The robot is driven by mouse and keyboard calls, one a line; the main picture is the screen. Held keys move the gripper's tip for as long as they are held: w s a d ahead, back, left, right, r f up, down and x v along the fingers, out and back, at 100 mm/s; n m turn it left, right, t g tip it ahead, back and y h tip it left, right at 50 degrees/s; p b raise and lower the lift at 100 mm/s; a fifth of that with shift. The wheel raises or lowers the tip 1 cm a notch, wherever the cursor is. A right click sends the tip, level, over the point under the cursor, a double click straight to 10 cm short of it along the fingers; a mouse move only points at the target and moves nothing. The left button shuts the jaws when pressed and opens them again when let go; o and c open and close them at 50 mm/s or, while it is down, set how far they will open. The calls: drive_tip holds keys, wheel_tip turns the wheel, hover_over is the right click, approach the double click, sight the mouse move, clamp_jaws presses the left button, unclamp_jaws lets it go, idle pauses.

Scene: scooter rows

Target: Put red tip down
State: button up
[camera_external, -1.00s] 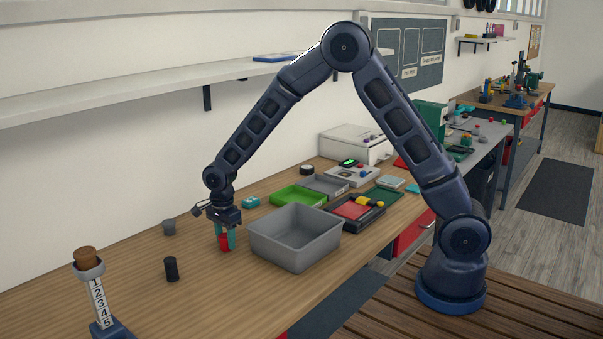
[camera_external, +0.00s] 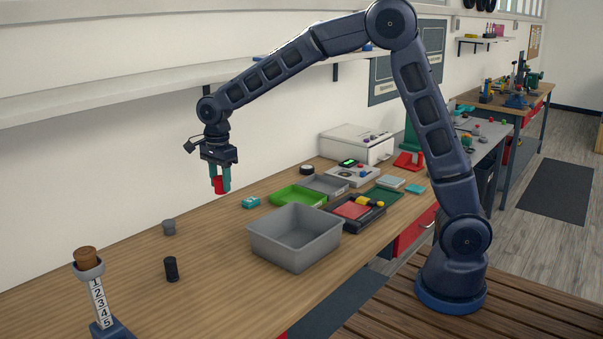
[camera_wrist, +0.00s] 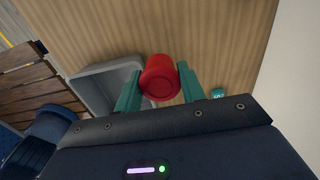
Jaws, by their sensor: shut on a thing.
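The red tip (camera_external: 219,185) is a small red cup-like piece held in my gripper (camera_external: 220,178), well above the workbench. In the wrist view the red tip (camera_wrist: 159,77) sits between the two green fingers of my gripper (camera_wrist: 158,86), which touch it on both sides. Its round end with a recessed rim faces the camera. Nothing else touches it.
A grey bin (camera_external: 294,237) stands on the wooden bench (camera_external: 215,270), right of and below my gripper. A black cylinder (camera_external: 171,269), a grey cap (camera_external: 169,227) and a numbered stand with a brown cork (camera_external: 86,256) are at left. A wall shelf (camera_external: 120,96) runs behind.

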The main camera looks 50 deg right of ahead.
drive_tip(key=shift+r, duration=0.25)
drive_tip(key=shift+w, duration=0.1)
drive_tip(key=w+d+f+n, duration=0.1)
drive_tip(key=w+d+f, duration=0.2)
drive_tip(key=w, duration=0.3)
drive_tip(key=w+a, duration=0.2)
drive_tip(key=a, duration=0.8)
drive_tip(key=s+a+r, duration=0.1)
drive_tip(key=s+a, duration=0.2)
drive_tip(key=a, duration=0.7)
drive_tip(key=s+a+r+m, duration=0.1)
drive_tip(key=s+a, duration=0.1)
drive_tip(key=a, duration=0.9)
drive_tip(key=s+a+r, duration=0.1)
drive_tip(key=s+a, duration=0.2)
drive_tip(key=a, duration=0.7)
wheel_tip(320, 180, down, 20)
drive_tip(key=shift+s+r, duration=0.1)
drive_tip(key=shift+r, duration=0.1)
drive_tip(key=shift+f, duration=0.15)
drive_tip(key=o, duration=1)
drive_tip(key=shift+c, duration=0.2)
